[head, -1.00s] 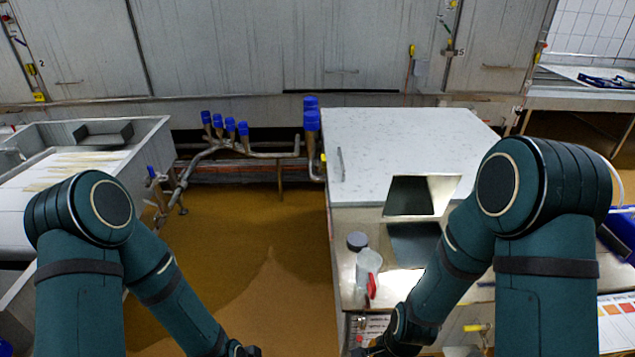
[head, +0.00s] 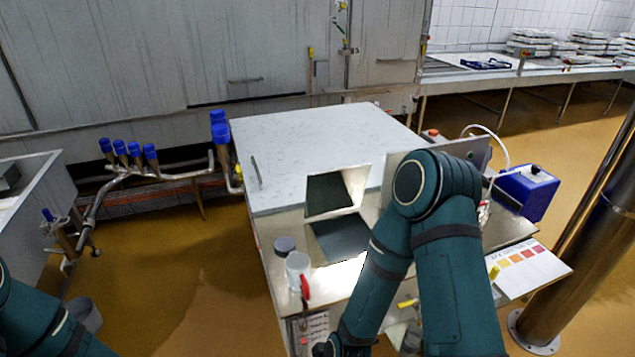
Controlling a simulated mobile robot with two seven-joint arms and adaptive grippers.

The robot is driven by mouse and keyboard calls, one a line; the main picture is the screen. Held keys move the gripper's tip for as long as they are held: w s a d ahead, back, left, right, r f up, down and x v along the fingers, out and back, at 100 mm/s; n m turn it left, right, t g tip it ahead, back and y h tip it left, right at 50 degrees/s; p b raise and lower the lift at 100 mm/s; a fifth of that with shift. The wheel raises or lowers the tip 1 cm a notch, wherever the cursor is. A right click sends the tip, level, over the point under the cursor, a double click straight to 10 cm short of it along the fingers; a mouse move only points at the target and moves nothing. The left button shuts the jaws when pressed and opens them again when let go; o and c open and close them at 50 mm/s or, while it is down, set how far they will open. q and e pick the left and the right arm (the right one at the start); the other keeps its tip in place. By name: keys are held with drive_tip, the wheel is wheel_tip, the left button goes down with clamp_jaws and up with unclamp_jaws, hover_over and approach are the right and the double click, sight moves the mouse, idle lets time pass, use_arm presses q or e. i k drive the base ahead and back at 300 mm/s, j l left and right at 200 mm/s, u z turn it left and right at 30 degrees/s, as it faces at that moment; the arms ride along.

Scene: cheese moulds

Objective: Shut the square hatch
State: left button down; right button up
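The square hatch shows as two dark squares at the front of the white-topped cabinet (head: 310,140). The upper dark square (head: 328,194) stands steeply, with a pale strip on its right. The lower dark square (head: 341,238) lies level with the steel worktop (head: 285,228). The hatch looks open; I cannot tell for certain which square is lid and which is opening. My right arm passes in front and to the right of it, and its gripper (head: 325,348) is only partly seen at the bottom edge, below the worktop, apart from the hatch. My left gripper is out of view.
A clear jar (head: 298,268) with a red handle and a dark round lid (head: 284,245) stand on the worktop, left of the lower square. A blue box (head: 527,190), a colour chart (head: 525,265) and a steel post (head: 590,260) are at right.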

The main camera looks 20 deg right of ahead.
sight(337, 189)
drive_tip(key=i+u, duration=0.1)
drive_tip(key=u, duration=0.35)
drive_tip(key=i+j+u, duration=0.1)
drive_tip(key=u, duration=0.3)
drive_tip(key=i, duration=1.45)
drive_tip(key=i+j+z, duration=0.1)
drive_tip(key=i, duration=1.35)
drive_tip(key=i+z, duration=0.2)
drive_tip(key=z, duration=3.55)
